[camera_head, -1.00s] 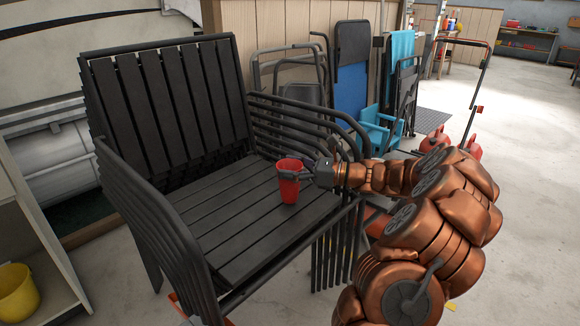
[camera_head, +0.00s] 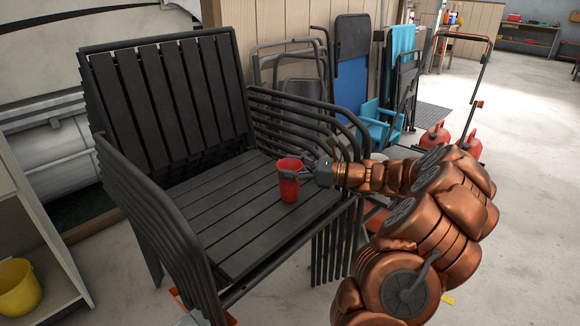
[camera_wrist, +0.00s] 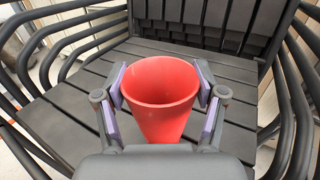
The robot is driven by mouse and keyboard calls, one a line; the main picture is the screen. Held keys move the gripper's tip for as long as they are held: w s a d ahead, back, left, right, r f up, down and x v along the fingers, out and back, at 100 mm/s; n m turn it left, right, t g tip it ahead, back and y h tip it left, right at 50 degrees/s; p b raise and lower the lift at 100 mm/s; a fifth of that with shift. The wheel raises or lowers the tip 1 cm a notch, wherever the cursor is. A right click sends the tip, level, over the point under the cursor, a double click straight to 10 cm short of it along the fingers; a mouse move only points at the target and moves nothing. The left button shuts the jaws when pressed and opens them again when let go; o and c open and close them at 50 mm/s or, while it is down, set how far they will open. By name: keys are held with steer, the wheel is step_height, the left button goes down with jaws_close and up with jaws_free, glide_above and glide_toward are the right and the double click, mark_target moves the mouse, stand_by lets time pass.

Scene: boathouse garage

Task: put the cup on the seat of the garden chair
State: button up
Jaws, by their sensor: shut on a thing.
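The red cup (camera_head: 289,184) is upright over the right part of the slatted seat (camera_head: 215,212) of the dark garden chair (camera_head: 165,105). My gripper (camera_head: 290,172) reaches in from the right and is shut on the cup near its upper part. In the wrist view, the cup (camera_wrist: 160,95) sits between the two finger pads, with its open rim toward the camera and the seat slats (camera_wrist: 85,100) beyond it. The cup's base is at or just above the seat; I cannot tell whether it touches. The rest of the seat is bare.
The chair is a stack with several nested armrests (camera_head: 300,115) on its right side, close to my arm. Folded chairs (camera_head: 350,65) lean on the wall behind. A yellow bucket (camera_head: 18,287) is on a shelf at lower left. Red cans (camera_head: 435,138) stand on the floor.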

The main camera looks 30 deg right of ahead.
steer(key=o, duration=1.3)
steer(key=shift+o, duration=0.2)
steer(key=v, duration=1.2)
steer(key=shift+c, duration=0.2)
jaws_close()
